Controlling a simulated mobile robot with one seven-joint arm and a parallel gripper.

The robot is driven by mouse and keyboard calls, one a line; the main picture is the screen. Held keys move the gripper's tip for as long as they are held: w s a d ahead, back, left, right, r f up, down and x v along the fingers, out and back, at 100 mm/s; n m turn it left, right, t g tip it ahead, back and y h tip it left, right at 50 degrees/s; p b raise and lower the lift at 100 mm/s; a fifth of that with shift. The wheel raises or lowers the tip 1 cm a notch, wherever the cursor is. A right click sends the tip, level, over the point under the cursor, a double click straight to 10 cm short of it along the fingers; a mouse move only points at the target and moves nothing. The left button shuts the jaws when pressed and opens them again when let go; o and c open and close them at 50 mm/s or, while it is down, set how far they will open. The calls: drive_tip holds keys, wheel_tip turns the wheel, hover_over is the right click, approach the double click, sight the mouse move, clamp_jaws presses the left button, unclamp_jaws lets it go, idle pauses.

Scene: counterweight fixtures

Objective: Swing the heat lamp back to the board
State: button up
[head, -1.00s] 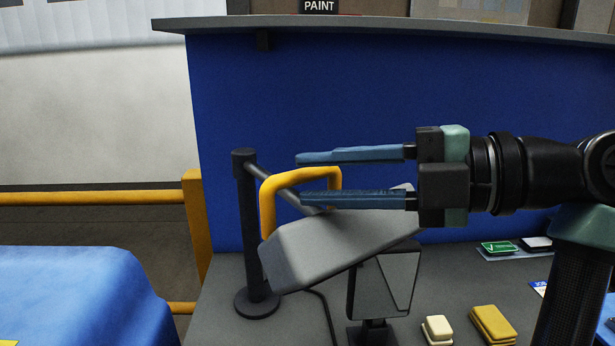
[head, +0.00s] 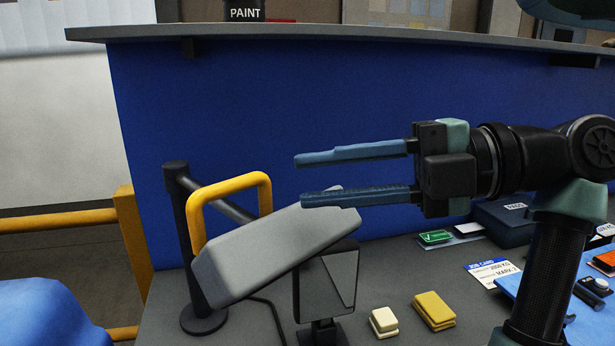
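The heat lamp is a grey, box-shaped head (head: 270,252) with a yellow handle (head: 230,184) on its upper left. It sits on an arm from a dark post (head: 190,245) with a round base on the grey bench. The head is tilted, its right end higher. A dark panel on a stand (head: 326,280), perhaps the board, is just below and behind the lamp's right part. My gripper (head: 300,180) is open and empty, fingers pointing left. Its fingertips are right of the handle and apart from it; the lower finger overlaps the lamp's upper right edge in the picture.
A cream block (head: 383,322) and yellow blocks (head: 435,310) lie on the bench to the right. A green card (head: 436,237), a job card (head: 493,272) and a dark case (head: 505,222) are farther right. A blue wall (head: 350,110) stands behind. A yellow rail (head: 60,221) is at left.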

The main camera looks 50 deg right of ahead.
drive_tip(key=shift+v, duration=1.1)
